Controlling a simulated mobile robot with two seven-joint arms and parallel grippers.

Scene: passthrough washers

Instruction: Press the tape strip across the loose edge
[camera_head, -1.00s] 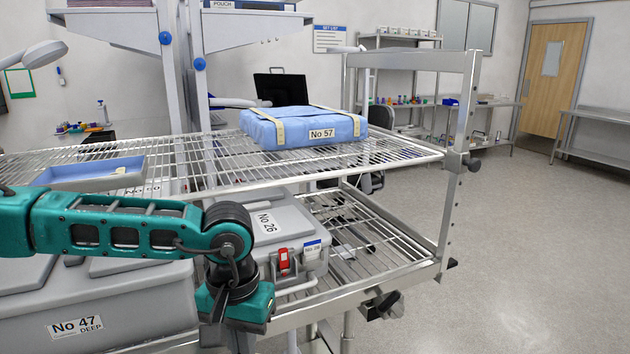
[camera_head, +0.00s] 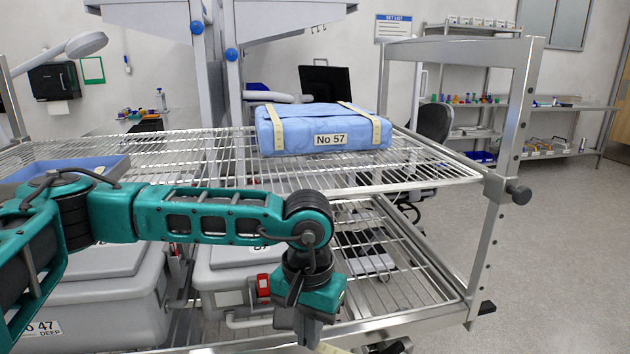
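A blue wrapped pack (camera_head: 290,137) labelled No 57 lies on the upper wire shelf (camera_head: 420,172). One cream tape strip (camera_head: 276,128) runs over its left part and another (camera_head: 362,116) over its right part. I cannot make out a loose edge. My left gripper (camera_head: 308,338) points down at the bottom middle, in front of the shelf and below the pack, not touching it. Its fingertips are cut off by the picture's edge. A small cream piece (camera_head: 332,348) shows beside them; I cannot tell if it is held. My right gripper is not in view.
A blue tray (camera_head: 105,166) is on the shelf's left, partly behind my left arm. Grey cases (camera_head: 100,290) sit on the lower level. A metal post (camera_head: 515,110) with a knob (camera_head: 519,192) stands at the right. Bare shelf lies around the pack.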

